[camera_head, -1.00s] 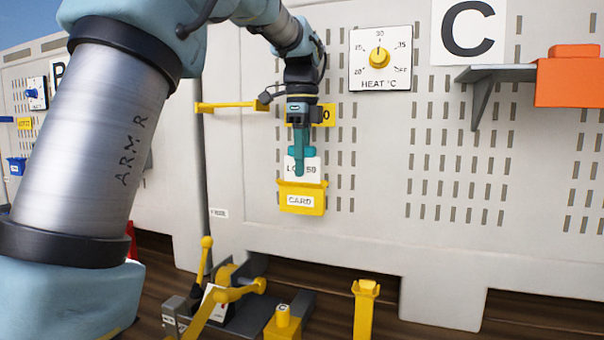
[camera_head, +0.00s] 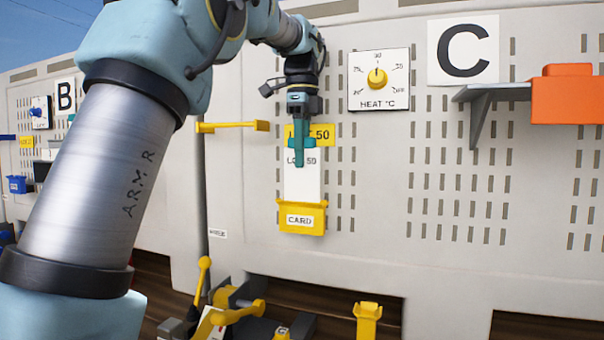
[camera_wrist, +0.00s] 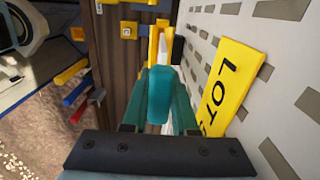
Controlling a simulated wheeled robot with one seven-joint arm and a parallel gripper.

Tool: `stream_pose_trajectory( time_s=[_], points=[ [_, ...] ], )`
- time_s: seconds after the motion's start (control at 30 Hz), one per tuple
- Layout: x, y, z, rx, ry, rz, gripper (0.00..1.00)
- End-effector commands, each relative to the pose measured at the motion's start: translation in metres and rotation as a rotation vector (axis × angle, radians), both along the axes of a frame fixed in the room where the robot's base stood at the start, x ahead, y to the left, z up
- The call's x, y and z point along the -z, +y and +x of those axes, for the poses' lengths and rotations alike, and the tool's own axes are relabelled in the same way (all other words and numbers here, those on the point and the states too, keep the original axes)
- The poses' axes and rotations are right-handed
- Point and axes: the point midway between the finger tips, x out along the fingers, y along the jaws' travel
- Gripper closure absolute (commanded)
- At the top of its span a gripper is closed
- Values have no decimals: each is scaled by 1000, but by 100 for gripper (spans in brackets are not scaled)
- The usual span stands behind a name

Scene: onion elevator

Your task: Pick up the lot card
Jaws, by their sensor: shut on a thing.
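The lot card (camera_head: 303,183) is a white upright card with dark "LOT 50" print near its top. Its lower end is at the yellow holder (camera_head: 302,218) marked "CARD" on the grey wall; I cannot tell whether it is still inside. My gripper (camera_head: 300,160), with teal fingers, is shut on the card's upper part, fingers pointing down. In the wrist view the fingers (camera_wrist: 158,98) are together, and a thin white strip of the card (camera_wrist: 167,60) shows beyond them, with the yellow holder behind.
A yellow lot label (camera_head: 322,134) is on the wall behind my gripper. A yellow lever (camera_head: 233,127) sticks out to the left. A heat dial (camera_head: 377,78) is at upper right, and an orange box (camera_head: 568,94) stands on a grey shelf. Yellow-handled gear (camera_head: 225,305) stands below.

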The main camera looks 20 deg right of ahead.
Motion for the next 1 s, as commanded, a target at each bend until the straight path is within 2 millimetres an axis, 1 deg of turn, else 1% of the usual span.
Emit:
stream_pose_trajectory(
  time_s=[0.03, 0.1, 0.17, 0.27, 0.37, 0.7, 0.9, 1.0],
  points=[
    [-6, 0, 1, 0, -2, -1, 100],
    [-12, 1, -1, -1, -2, -1, 100],
    [-9, 9, -10, -1, 1, -1, 100],
    [-8, 19, -22, -1, -1, -2, 100],
    [-8, 31, -36, -1, -1, -3, 100],
    [-7, 80, -94, 0, -2, -3, 100],
    [-9, 101, -120, -1, 0, -1, 100],
    [-10, 108, -128, -1, -1, -1, 100]
  ],
)
